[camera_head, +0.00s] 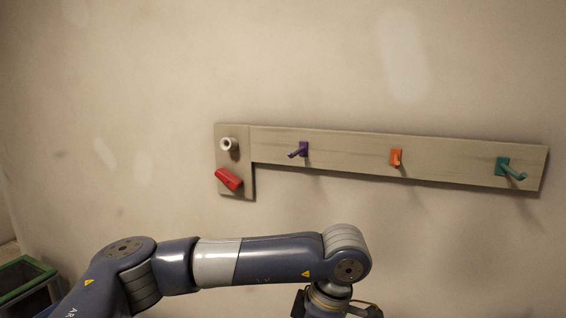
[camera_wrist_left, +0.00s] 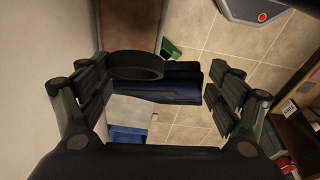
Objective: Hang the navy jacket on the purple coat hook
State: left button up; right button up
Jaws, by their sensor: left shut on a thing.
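The purple coat hook (camera_head: 300,150) is on the wooden wall board, left of the orange hook, and it is bare. The navy jacket (camera_wrist_left: 170,88) shows in the left wrist view as a dark blue bundle with a black loop (camera_wrist_left: 137,66) at its upper left. My left gripper (camera_wrist_left: 162,92) is shut on the jacket, with its fingers on either side of it. In the head view my left arm crosses the bottom, below the board; its gripper is mostly cut off by the frame edge, and the jacket is not visible there. My right gripper is in neither view.
The wall board (camera_head: 350,146) also bears an orange hook (camera_head: 396,158), a teal hook (camera_head: 509,169), a white peg (camera_head: 229,144) and a red peg (camera_head: 228,179). A green-rimmed box (camera_head: 27,280) is at lower left. The wall in front of the hooks is clear.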

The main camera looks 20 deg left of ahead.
pick_arm(q)
jog(key=w+r+n+t+h+p, duration=0.1)
jog(key=r+n, duration=0.3)
jog(key=r, duration=0.4)
jog(key=w+a+r+n+t+h+p, duration=0.1)
jog(key=w+r+n+t+h, duration=0.1)
jog(key=r, duration=0.6)
jog(key=shift+w+n+h+p, duration=0.35)
jog(key=shift+w+n+h, duration=0.35)
jog(key=shift+w+n, duration=0.35)
jog(key=a+r+n+t, duration=0.1)
jog(key=a+r+n, duration=0.1)
jog(key=r, duration=0.3)
jog(key=w+a+r+n+t+p, duration=0.1)
jog(key=a+r+n+t, duration=0.1)
jog(key=r, duration=0.3)
jog(key=a+r+n+t+y+p, duration=0.1)
jog(key=a+r+n+t, duration=0.1)
jog(key=r, duration=0.3)
jog(key=shift+w+r, duration=0.1)
jog(key=shift+w, duration=0.2)
jog(key=shift+c, duration=0.2)
jog(key=w, duration=0.3)
jog(key=shift+w+p, duration=0.1)
jog(key=shift+p, duration=0.25)
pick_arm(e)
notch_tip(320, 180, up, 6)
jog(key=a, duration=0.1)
